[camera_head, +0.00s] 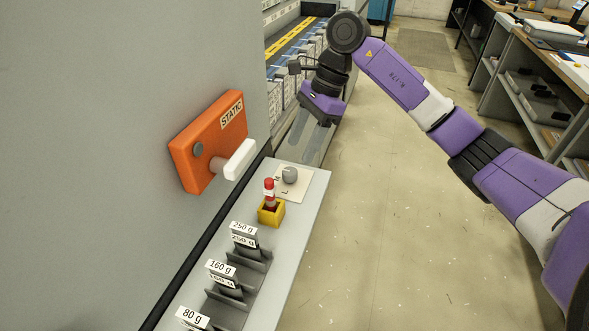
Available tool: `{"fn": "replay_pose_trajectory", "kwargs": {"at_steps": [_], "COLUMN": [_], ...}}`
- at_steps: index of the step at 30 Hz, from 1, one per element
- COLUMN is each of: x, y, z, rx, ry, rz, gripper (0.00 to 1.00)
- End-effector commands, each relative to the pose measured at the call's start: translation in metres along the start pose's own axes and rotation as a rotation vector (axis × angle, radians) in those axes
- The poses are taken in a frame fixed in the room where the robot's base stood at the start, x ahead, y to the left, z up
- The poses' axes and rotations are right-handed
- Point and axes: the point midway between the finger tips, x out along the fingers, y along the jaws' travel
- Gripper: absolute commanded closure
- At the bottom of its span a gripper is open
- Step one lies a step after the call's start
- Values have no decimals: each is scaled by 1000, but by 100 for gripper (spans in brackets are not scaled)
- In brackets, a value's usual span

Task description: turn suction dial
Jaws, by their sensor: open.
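A small grey round knob (290,174) sits on a pale square plate (297,192) at the far end of the light grey shelf; it looks like the suction dial, though the plate's markings are too small to read. My gripper (303,149) hangs just beyond and above the knob, pointing down, its two pale grey fingers apart. I see nothing between the fingers. They appear apart from the knob, but the exact gap in depth is hard to tell.
An orange STATIC box (208,143) with a white handle (240,159) juts from the grey machine wall. Several weight-labelled slots (239,260) line the near shelf. Open floor lies right.

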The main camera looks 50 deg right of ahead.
Motion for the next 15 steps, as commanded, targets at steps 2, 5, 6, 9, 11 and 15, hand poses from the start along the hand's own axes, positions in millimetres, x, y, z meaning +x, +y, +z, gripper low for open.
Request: {"fn": "replay_pose_trajectory", "kwargs": {"at_steps": [2, 5, 6, 9, 11, 15], "x": [11, 27, 34, 48, 55, 66], "y": [1, 1, 1, 1, 1, 1], "z": [2, 2, 2, 2, 2, 2], "rx": [-1, -1, -1, -3, -3, -3], "ry": [-4, -6, -5, -5, -6, -5], "rz": [4, 4, 4, 4, 3, 2], "gripper": [45, 45, 45, 45, 45, 45]}}
